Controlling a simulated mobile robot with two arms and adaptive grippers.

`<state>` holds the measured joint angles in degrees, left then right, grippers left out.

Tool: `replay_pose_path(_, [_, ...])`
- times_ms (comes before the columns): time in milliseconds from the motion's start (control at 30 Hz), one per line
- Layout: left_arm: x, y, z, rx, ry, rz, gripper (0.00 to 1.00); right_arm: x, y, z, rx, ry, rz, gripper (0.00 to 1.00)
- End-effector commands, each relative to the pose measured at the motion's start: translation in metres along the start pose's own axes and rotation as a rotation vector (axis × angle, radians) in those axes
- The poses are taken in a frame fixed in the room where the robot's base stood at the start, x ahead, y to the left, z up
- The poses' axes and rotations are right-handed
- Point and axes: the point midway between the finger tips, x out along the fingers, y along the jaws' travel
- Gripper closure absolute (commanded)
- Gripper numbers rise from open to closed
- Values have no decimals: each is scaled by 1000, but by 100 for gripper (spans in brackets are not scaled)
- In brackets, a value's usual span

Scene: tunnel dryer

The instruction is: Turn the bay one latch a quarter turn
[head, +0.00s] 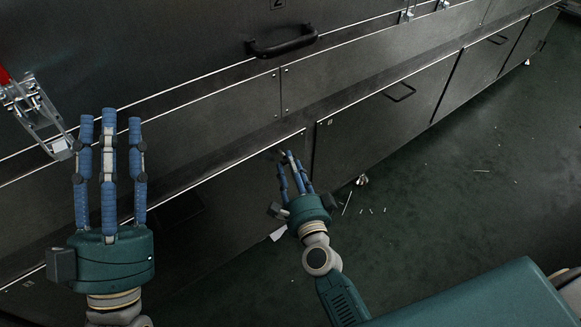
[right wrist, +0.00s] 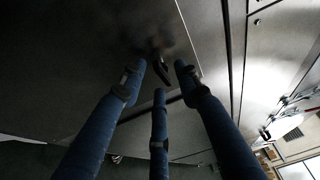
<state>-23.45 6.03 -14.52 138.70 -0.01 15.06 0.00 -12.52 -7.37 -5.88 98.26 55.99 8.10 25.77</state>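A small dark handle, apparently a latch (right wrist: 161,67), stands out from a dark panel in the right wrist view. No bay number is readable beside it. My right gripper (head: 292,163) reaches the lower panel near its top right corner in the head view. In the right wrist view, its three blue fingers (right wrist: 159,80) are spread around the dark handle, with gaps between the tips. I cannot tell whether any finger touches it. My left gripper (head: 109,120) is open and empty, fingers straight, in front of the dryer wall at the left.
A metal toggle clamp (head: 37,113) with a red handle is close beside my left fingers. A black bar handle (head: 282,43) is on the upper panel, below a "2" label. A lower door has a handle (head: 400,92). The green floor (head: 440,190) at right is open, with small scraps.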

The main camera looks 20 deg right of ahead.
Motion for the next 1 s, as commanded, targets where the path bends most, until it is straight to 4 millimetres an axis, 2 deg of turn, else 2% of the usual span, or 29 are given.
replay_pose_path(67, [0, 0, 0, 0, 0, 0, 60, 0, 0, 0, 0, 0, 0, 68])
replay_pose_path(233, [0, 0, 0, 0, -1, 0, 60, 0, 0, 0, 0, 0, 0, 100])
replay_pose_path(567, [-1, 0, -4, -1, 23, 0, 60, -1, 2, 1, -17, -2, -5, 100])
replay_pose_path(767, [-8, 4, -42, -12, 199, 7, 60, 0, 5, 0, -90, -3, -35, 100])
replay_pose_path(867, [-19, 6, -70, -19, 331, 11, 60, 0, 6, 0, -153, -4, -61, 100])
replay_pose_path(1000, [-44, 9, -112, -31, 541, 16, 60, 0, 8, 0, -264, -5, -107, 100])
